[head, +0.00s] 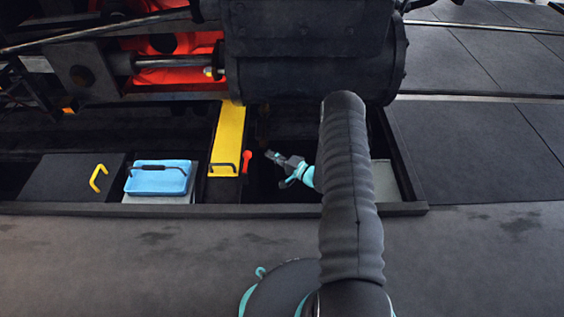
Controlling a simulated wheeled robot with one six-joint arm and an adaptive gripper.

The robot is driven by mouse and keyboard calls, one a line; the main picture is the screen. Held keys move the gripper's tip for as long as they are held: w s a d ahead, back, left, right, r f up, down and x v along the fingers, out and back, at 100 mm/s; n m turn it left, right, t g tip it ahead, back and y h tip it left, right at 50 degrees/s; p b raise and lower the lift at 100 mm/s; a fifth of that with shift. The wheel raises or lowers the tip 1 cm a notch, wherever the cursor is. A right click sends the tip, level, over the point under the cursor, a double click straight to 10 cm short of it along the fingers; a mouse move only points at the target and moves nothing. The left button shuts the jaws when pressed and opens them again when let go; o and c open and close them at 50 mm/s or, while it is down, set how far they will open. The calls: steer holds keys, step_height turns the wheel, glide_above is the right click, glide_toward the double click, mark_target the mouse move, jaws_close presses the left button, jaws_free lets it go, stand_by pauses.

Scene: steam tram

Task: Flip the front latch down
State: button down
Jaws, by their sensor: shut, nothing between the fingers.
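A small red lever (246,161) with a rounded top stands roughly upright at the right side of the yellow beam (228,135). It looks like the latch, but no label shows which latch is the front one. My gripper (270,156) is just right of the red lever, with its fingers pointing left towards it. A small dark gap shows between fingertips and lever in this view; the depth between them is hard to judge. The gripper is shut and empty. My arm covers part of the pit to the right of the gripper.
A blue box (160,179) with a dark handle sits left of the yellow beam. A dark panel with a yellow handle (97,178) is further left. The dark tram boiler (305,50) hangs above the pit. The pit's front edge (150,209) runs before me.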

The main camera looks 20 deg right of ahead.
mark_target(246, 163)
steer(key=shift+w+a, duration=0.2)
steer(key=shift+a, duration=0.55)
steer(key=shift+w+a, duration=0.2)
steer(key=shift+a, duration=0.6)
steer(key=shift+w+a, duration=0.2)
steer(key=shift+a, duration=0.55)
steer(key=shift+r, duration=0.1)
